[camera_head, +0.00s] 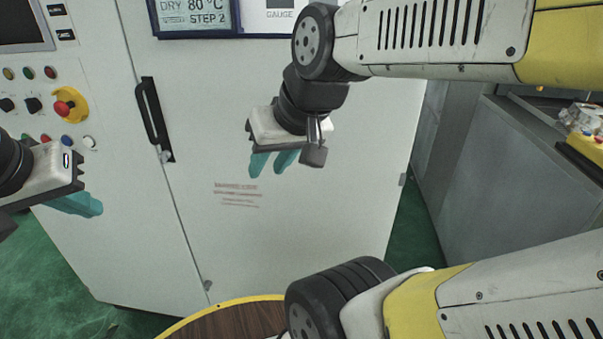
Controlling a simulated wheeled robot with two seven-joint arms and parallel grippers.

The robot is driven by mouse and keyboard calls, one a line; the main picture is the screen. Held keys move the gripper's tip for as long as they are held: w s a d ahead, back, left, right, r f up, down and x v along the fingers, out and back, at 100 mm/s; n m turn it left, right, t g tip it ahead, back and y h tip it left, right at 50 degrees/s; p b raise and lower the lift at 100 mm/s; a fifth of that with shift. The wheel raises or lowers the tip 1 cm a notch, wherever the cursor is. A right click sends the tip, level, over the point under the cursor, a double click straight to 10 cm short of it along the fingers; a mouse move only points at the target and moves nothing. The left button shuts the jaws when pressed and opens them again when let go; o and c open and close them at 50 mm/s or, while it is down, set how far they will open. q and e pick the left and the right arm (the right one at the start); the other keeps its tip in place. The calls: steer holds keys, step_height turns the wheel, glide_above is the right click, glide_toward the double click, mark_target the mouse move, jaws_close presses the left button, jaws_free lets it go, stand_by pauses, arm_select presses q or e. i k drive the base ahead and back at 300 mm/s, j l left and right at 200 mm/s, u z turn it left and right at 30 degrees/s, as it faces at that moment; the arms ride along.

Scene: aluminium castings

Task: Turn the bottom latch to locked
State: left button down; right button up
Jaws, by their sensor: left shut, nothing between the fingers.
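A tall pale cabinet door (280,235) fills the middle of the view. A black upright handle (154,118) is on its left part, with a small metal fitting at its lower end. A small grey fitting (207,286) sits low on the door seam; I cannot tell whether it is the bottom latch or how it is turned. My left gripper (80,204) is at the left edge, shut and empty, below the buttons. My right gripper (270,163) is in front of the door, right of the handle, its two teal fingers slightly apart and empty.
A control panel with buttons and a red emergency stop (66,106) is at the left. A sign reading DRY 80 °C (195,15) is at the top. A round wooden table (220,321) with a yellow rim is at the bottom. A grey machine (500,170) stands at the right.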

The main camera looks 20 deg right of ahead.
mark_target(209, 284)
steer(key=z, duration=0.8)
steer(key=u, duration=0.95)
steer(key=j+u, duration=0.5)
steer(key=j, duration=0.6)
steer(key=k, duration=0.05)
